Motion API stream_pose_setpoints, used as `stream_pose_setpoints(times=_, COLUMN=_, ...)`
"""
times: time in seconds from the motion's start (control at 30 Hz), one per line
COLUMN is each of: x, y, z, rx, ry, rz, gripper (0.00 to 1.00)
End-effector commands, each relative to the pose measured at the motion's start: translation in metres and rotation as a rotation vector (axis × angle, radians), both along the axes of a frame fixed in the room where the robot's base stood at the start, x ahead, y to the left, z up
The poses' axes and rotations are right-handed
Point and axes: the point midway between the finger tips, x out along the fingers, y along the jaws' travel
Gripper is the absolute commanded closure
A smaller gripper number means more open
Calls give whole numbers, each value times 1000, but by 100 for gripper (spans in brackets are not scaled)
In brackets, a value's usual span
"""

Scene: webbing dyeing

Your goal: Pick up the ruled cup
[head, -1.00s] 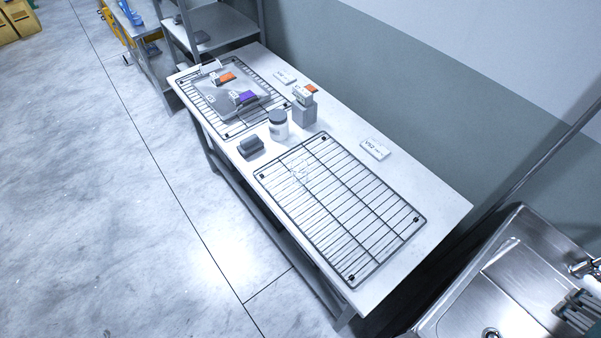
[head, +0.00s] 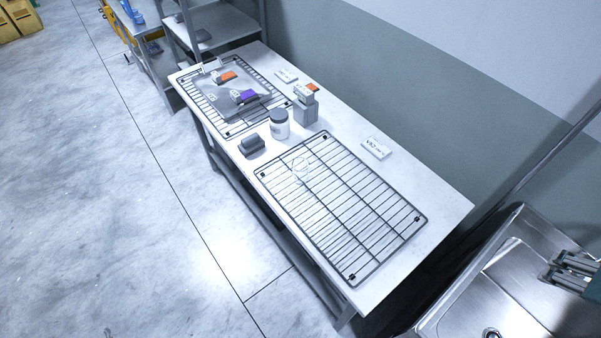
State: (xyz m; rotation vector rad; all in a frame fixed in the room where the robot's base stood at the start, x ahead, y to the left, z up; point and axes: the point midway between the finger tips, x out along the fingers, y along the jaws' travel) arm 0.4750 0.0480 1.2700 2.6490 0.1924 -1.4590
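A small clear cup (head: 301,168) shows as a faint whitish outline on the near wire rack (head: 345,213), towards its upper left part. It seems to stand upright; its ruled marks are too small to read. My gripper (head: 551,268) is at the right edge, above the steel sink and far to the right of the cup. Its two grey fingers are apart and nothing shows between them. The rest of the arm is mostly out of frame.
On the white table (head: 440,210) stand a white jar (head: 279,125), a grey block (head: 306,112) with a small box on it, a dark grey holder (head: 251,145) and a label card (head: 376,148). A far rack (head: 205,108) bears a tray. The sink (head: 515,250) is right.

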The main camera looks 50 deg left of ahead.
Motion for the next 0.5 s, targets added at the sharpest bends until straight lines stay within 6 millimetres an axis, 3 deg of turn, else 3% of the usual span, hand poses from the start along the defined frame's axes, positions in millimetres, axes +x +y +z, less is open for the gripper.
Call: stream_pose_setpoints(times=0.5, x=53, y=96, z=4, rx=-70, ry=82, rz=266, gripper=46)
